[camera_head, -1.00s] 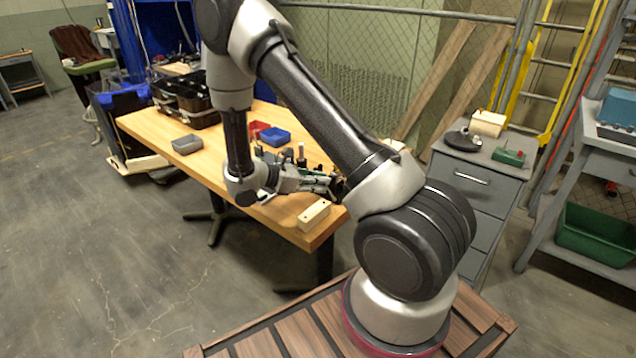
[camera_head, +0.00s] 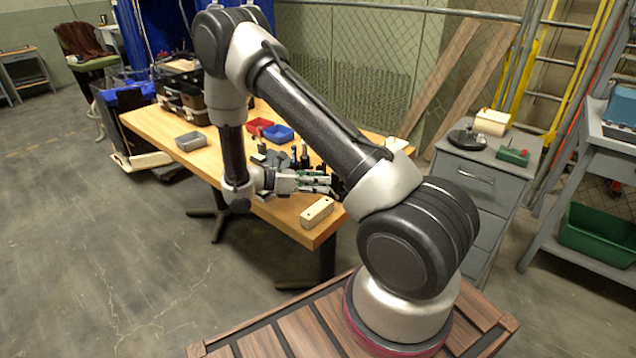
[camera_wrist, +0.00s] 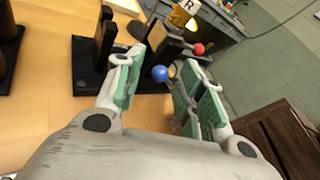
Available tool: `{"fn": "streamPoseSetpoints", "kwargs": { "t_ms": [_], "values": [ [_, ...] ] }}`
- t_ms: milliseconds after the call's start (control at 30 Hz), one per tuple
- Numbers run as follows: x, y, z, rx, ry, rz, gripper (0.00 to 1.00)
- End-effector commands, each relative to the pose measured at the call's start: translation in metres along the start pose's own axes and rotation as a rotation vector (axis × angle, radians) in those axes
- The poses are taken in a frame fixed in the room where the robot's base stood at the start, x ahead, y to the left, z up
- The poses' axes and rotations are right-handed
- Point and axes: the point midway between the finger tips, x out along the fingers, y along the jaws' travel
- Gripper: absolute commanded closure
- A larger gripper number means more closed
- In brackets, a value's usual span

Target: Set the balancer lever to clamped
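My gripper (camera_head: 318,184) is low over the wooden workbench (camera_head: 213,163), at the dark fixtures near its right end. In the wrist view its two green-padded fingers (camera_wrist: 162,62) stand apart. A blue ball knob (camera_wrist: 160,73) shows in the gap between them, and I see no finger closed on it. A red ball knob (camera_wrist: 198,49) is just beyond the right finger. A black fixture (camera_wrist: 88,62) with an upright plate stands to the left of the fingers. I cannot tell which knob belongs to the balancer lever, or its setting. The fingers partly hide the base.
A pale block (camera_head: 317,212) lies at the bench's near right corner. Red (camera_head: 259,126) and blue (camera_head: 278,134) bins and a grey tray (camera_head: 191,141) are farther left. A grey drawer cabinet (camera_head: 480,178) stands to the right. The front left of the bench top is clear.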

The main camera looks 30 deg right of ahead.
Motion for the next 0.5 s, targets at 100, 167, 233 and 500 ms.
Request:
{"fn": "streamPoseSetpoints", "kwargs": {
  "t_ms": [100, 167, 233, 500],
  "values": [
    [0.000, 0.000, 0.000, 0.000, 0.000, 0.000, 0.61],
    [0.000, 0.000, 0.000, 0.000, 0.000, 0.000, 0.61],
    [-0.002, 0.000, 0.000, 0.001, 0.000, 0.000, 0.61],
    [-0.045, 0.001, 0.000, 0.003, 0.000, 0.005, 0.61]
  ]
}}
